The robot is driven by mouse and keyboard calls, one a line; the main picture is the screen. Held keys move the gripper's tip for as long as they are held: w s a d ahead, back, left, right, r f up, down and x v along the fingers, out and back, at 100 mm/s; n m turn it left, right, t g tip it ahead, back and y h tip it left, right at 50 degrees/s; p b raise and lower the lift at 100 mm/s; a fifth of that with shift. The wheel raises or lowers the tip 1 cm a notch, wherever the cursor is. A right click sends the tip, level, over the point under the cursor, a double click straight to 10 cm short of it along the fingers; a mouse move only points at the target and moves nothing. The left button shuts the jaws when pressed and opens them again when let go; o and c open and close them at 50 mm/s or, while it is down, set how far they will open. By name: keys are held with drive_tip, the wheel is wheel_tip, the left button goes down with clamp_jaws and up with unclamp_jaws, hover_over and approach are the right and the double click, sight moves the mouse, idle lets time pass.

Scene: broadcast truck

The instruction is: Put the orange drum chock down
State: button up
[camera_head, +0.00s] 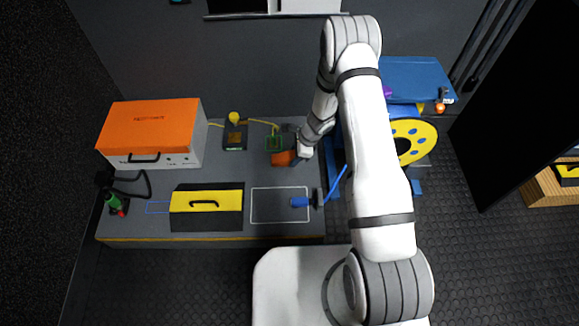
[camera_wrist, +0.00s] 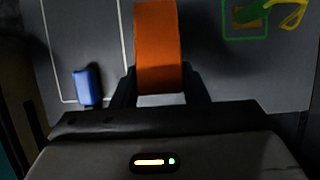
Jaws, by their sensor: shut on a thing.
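The orange drum chock (camera_head: 283,158) is held at the end of my arm, over the right part of the grey bench. In the wrist view the chock (camera_wrist: 158,45) is a long orange block between the two dark fingers. My gripper (camera_wrist: 160,88) is shut on its near end. In the head view my gripper (camera_head: 297,158) is partly hidden by its own wrist. I cannot tell whether the chock touches the bench top.
The grey bench (camera_head: 225,165) bears a white-outlined area (camera_head: 270,221), a blue-handled tool (camera_head: 300,202), a yellow-and-black case (camera_head: 205,201), an orange-topped box (camera_head: 150,125) and a green-outlined spot (camera_head: 275,143). A blue stand with a yellow drum (camera_head: 428,132) stands to the right.

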wheel_tip(320, 180, down, 8)
drive_tip(key=b, duration=0.2)
drive_tip(key=shift+r+b, duration=0.15)
drive_tip(key=shift+b, duration=0.2)
drive_tip(key=o, duration=1.1)
drive_tip(key=shift+c, duration=0.2)
